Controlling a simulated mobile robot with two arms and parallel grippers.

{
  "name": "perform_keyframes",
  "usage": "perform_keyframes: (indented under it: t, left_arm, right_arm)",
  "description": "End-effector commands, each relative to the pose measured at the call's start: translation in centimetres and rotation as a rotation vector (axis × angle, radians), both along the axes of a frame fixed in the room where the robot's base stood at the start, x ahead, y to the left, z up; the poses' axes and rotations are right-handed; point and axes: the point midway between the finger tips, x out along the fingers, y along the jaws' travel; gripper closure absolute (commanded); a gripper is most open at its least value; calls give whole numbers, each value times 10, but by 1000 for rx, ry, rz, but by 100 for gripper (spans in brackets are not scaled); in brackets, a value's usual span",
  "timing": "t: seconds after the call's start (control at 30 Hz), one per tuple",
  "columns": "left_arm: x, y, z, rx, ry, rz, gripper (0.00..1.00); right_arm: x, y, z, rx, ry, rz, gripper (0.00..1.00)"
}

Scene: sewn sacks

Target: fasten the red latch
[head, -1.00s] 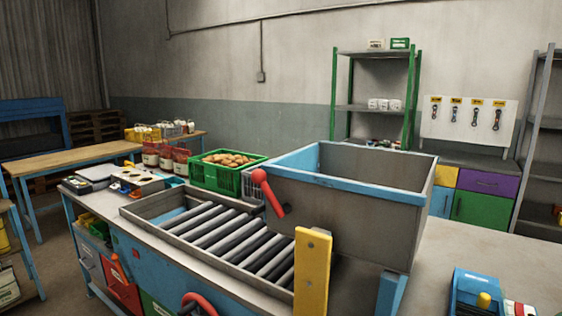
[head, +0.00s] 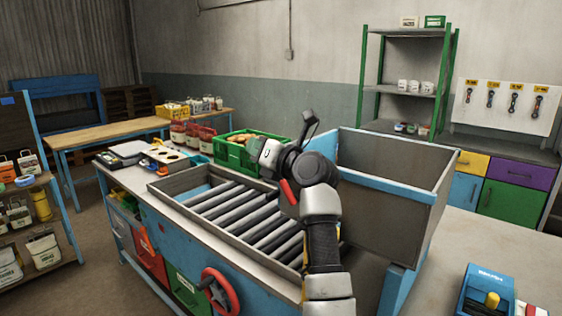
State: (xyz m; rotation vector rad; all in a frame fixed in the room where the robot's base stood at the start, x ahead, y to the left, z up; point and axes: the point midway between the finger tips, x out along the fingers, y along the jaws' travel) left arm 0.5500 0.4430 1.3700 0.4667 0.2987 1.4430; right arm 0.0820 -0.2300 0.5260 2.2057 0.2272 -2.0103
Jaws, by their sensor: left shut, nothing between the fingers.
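The red latch (head: 288,192) is a red lever at the near left corner of the grey, blue-rimmed hopper (head: 390,182) in the head view. Only part of its red arm shows; its upper end is hidden behind my left wrist. My left gripper (head: 309,119) is shut and empty, above the latch, with its narrow tip pointing up. I cannot tell whether any part of my arm touches the latch. My left forearm rises from the bottom of the view in front of the hopper's left side. My right gripper is not in view.
A roller conveyor (head: 228,207) lies left of the hopper, with a green crate (head: 238,150) behind it. A red handwheel (head: 220,291) sticks out from the bench front. A blue box (head: 487,290) stands at the lower right. The benchtop right of the hopper is mostly clear.

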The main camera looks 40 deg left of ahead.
Motion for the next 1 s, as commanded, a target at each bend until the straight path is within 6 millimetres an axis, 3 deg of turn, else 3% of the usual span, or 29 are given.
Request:
perform_keyframes:
  t: [0.2, 0.4, 0.6, 1.0]
  left_arm:
    - [24, -32, 4, -595, -181, -51, 100]
    - [38, -74, 14, -911, -203, -123, 100]
    - [40, -89, 19, -999, -196, -148, 100]
    - [40, -87, 12, -997, -195, -145, 100]
  right_arm:
    - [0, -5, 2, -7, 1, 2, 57]
    - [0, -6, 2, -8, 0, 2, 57]
    - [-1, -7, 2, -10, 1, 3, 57]
    - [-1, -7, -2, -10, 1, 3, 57]
